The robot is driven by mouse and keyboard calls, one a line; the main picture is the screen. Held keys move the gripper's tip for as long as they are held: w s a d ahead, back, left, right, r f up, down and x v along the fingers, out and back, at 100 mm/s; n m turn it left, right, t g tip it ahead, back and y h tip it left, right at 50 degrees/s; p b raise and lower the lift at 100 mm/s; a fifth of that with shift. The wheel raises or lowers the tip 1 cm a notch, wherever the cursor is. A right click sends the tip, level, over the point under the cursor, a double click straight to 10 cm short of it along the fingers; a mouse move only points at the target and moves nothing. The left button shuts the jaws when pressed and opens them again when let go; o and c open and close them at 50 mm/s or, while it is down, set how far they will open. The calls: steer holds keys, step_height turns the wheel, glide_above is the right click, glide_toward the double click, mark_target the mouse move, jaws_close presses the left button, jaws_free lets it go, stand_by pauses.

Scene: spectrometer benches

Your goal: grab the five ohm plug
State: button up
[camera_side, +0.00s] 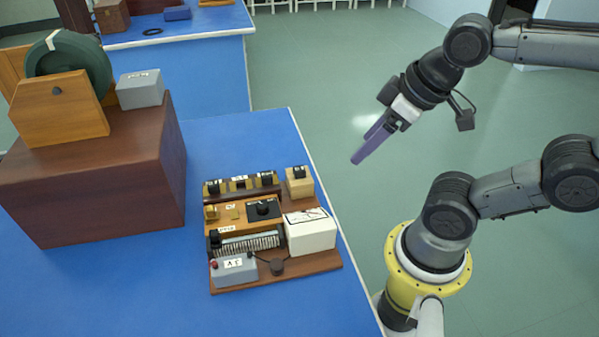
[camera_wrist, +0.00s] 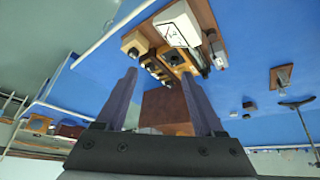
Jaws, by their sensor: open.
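A brown wooden board (camera_side: 330,262) on the blue bench carries a row of dark plugs with small labels (camera_side: 239,184) along its back edge. A separate plug with a dark top sits in a light wooden block (camera_side: 299,182) at the back right corner. The labels are too small to read, so I cannot tell which is the five ohm plug. In the wrist view the plug row (camera_wrist: 155,69) and the block (camera_wrist: 135,43) show beyond the fingers. My gripper (camera_side: 357,160) is open and empty, with purple fingers, in the air right of the bench edge, apart from the board.
The board also holds a white meter box (camera_side: 310,232), a coil (camera_side: 246,245) and a grey box (camera_side: 234,271). A large brown box (camera_side: 100,185) with a green wheel (camera_side: 70,65) stands to the left. Bare blue bench (camera_side: 255,140) lies behind the board.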

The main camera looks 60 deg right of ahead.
step_height(320, 180, up, 2)
steer(key=w+n, duration=0.2)
steer(key=n, duration=0.1)
steer(key=n+g, duration=0.5)
steer(key=g, duration=0.1)
glide_above(301, 168)
step_height(301, 168, down, 16)
steer(key=shift+s+d+r, duration=0.1)
steer(key=shift+r, duration=0.05)
steer(key=shift+f, duration=3.05)
jaws_close()
